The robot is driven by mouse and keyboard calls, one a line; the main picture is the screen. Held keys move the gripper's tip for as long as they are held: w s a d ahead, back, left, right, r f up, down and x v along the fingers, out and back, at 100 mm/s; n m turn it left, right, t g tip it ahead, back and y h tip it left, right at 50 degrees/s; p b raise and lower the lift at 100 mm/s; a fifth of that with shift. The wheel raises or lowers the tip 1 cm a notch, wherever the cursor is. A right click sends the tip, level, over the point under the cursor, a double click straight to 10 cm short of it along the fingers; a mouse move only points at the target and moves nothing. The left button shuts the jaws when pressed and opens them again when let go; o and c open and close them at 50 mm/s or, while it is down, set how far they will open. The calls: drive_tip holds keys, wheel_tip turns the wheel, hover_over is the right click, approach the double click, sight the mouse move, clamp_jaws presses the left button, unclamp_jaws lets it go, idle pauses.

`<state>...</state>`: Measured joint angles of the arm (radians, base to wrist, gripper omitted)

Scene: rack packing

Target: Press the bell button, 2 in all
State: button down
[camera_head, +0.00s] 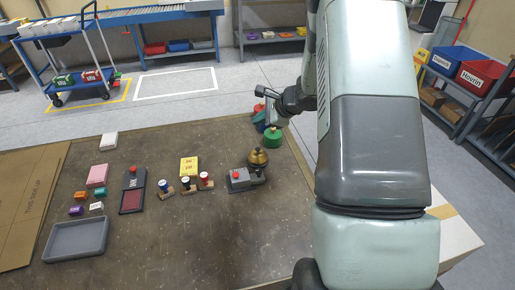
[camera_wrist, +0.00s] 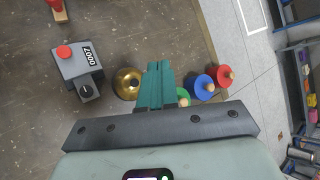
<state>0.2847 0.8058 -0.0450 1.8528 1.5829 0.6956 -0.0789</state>
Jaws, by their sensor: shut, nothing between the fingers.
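A grey box (camera_head: 240,179) with a red button (camera_head: 236,174) on top stands on the table, beside a brass bell (camera_head: 258,158). The brass bell (camera_wrist: 127,83) lies between the box and my fingers there. My gripper (camera_wrist: 158,66) has its teal fingers shut together and empty. It is over the table, to the right of the bell in the wrist view, and apart from the button.
Green (camera_head: 272,138), blue and red round pieces with wooden knobs stand by the table's far edge, close to my gripper. Stamps (camera_head: 186,184), a stamp pad (camera_head: 133,191), a grey tray (camera_head: 77,240) and small boxes lie left. The table's front middle is clear.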

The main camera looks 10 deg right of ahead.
drive_tip(key=shift+f, duration=4.4)
drive_tip(key=shift+f, duration=0.1)
drive_tip(key=shift+f, duration=0.3)
drive_tip(key=shift+f, duration=0.45)
drive_tip(key=shift+r, duration=0.85)
drive_tip(key=shift+r, duration=2.55)
